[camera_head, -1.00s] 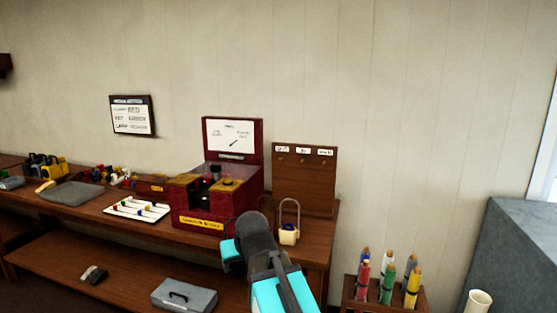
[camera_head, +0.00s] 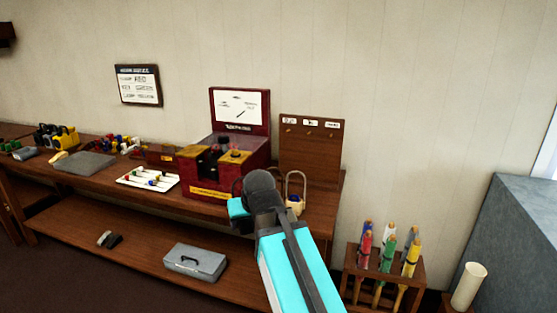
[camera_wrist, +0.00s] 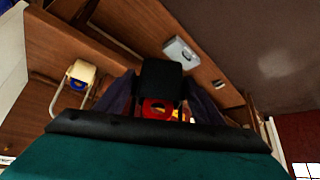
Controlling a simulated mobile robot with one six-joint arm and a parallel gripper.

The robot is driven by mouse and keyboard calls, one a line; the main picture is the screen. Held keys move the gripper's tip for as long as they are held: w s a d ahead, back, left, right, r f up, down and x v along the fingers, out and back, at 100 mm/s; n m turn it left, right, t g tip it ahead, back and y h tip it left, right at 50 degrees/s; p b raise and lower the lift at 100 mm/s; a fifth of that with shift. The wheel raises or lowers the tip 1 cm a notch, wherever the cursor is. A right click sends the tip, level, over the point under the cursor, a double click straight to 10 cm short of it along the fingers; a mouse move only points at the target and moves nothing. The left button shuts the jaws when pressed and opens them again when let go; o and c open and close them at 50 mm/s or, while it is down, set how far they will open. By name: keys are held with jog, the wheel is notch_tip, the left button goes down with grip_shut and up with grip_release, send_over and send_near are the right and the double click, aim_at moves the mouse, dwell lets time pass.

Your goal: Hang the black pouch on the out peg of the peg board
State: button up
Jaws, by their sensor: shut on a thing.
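The peg board (camera_head: 310,165) is a brown upright panel at the back right end of the bench. Small white labels run along its top, with small pegs (camera_head: 310,132) below them; the lettering is too small to read, so I cannot tell which is out. In the wrist view my gripper (camera_wrist: 158,96) has dark fingers either side of a black block, which looks like the black pouch (camera_wrist: 160,75), and is shut on it. A red ring shows just below the block. In the head view my arm hides the gripper and pouch, in front of the board's left side.
A red lockout station (camera_head: 225,178) stands left of the board. A cream padlock (camera_head: 295,207) with a tall shackle stands close right of my arm. A rack of coloured tubes (camera_head: 385,255) stands right of the bench. A grey toolbox (camera_head: 195,262) lies on the lower shelf.

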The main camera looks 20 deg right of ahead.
jog(key=r+p, duration=1.1)
jog(key=r, duration=0.1)
jog(key=shift+a+r, duration=0.1)
jog(key=shift+a, duration=0.1)
jog(key=shift+s, duration=0.1)
